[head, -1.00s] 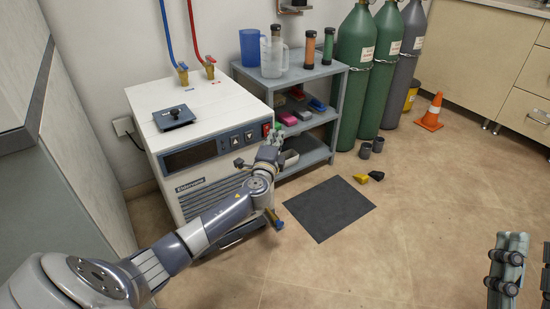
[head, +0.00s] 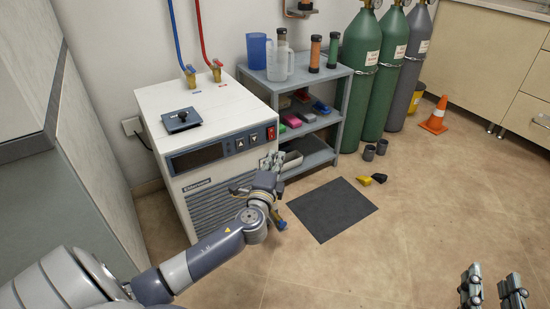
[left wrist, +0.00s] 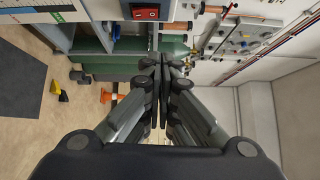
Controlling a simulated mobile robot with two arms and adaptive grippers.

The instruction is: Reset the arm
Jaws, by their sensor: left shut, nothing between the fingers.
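My left gripper (head: 272,160) is in front of the right front edge of the white chiller (head: 215,190), below its red switch (head: 271,133). In the left wrist view my left gripper (left wrist: 160,62) has its fingers pressed together with nothing between them. The red switch (left wrist: 146,13) shows there at the top, beyond the fingertips; the gripper looks apart from it. My right gripper (head: 492,288) is at the bottom right of the head view, over the floor. Its two fingers stand apart and look empty.
A grey shelf (head: 345,72) with jugs and bottles stands right of the chiller. Green gas cylinders (head: 360,60) and an orange cone (head: 435,115) are beyond. A dark mat (head: 331,208) lies on open floor. A grey cabinet (head: 60,180) stands close at left.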

